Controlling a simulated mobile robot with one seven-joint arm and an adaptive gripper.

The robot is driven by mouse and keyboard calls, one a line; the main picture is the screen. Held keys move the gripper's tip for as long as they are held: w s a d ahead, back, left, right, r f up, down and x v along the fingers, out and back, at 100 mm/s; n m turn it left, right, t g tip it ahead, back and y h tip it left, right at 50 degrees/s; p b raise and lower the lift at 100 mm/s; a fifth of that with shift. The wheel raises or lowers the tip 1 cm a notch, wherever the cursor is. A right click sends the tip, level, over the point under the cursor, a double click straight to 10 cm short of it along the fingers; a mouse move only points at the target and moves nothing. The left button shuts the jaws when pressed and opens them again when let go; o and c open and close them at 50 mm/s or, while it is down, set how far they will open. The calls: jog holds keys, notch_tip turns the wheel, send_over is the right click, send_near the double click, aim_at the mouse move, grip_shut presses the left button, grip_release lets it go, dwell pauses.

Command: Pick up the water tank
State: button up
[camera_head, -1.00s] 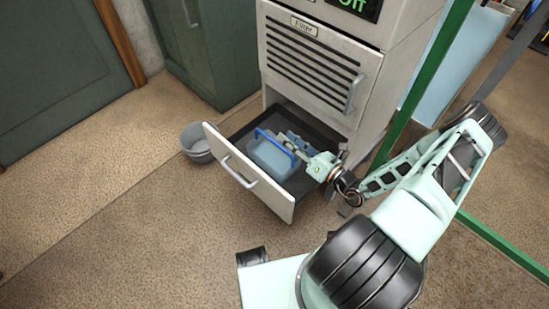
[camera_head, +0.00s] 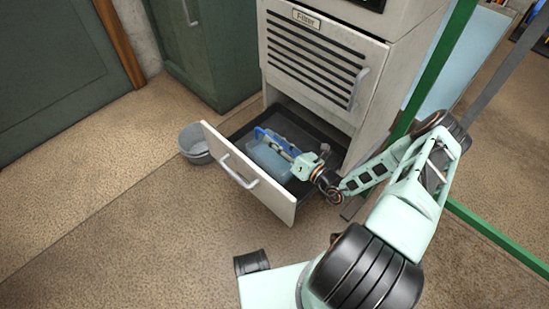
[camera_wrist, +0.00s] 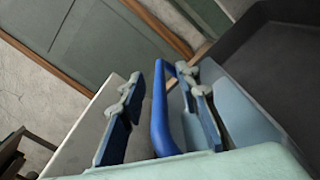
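The water tank (camera_head: 264,160) is a translucent blue box with a darker blue handle. It sits in the open bottom drawer (camera_head: 240,188). My gripper (camera_head: 283,145) is low over the tank, reaching in from the right. In the wrist view my gripper (camera_wrist: 168,85) is open, with one finger on each side of the blue handle (camera_wrist: 160,115). A gap shows between the handle and the left finger; the right finger is close to the handle, and I cannot tell whether it touches. The tank body (camera_wrist: 245,112) shows at the right. In the head view the gripper partly hides the handle.
The drawer belongs to a light grey cabinet (camera_head: 320,58) with a slatted filter panel above. A grey bucket (camera_head: 194,142) stands on the floor left of the drawer. A green frame post (camera_head: 437,75) stands to the right.

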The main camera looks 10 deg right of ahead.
jog(key=shift+w+a, duration=0.25)
jog(key=shift+w, duration=0.15)
grip_shut()
jog(key=shift+r, duration=0.2)
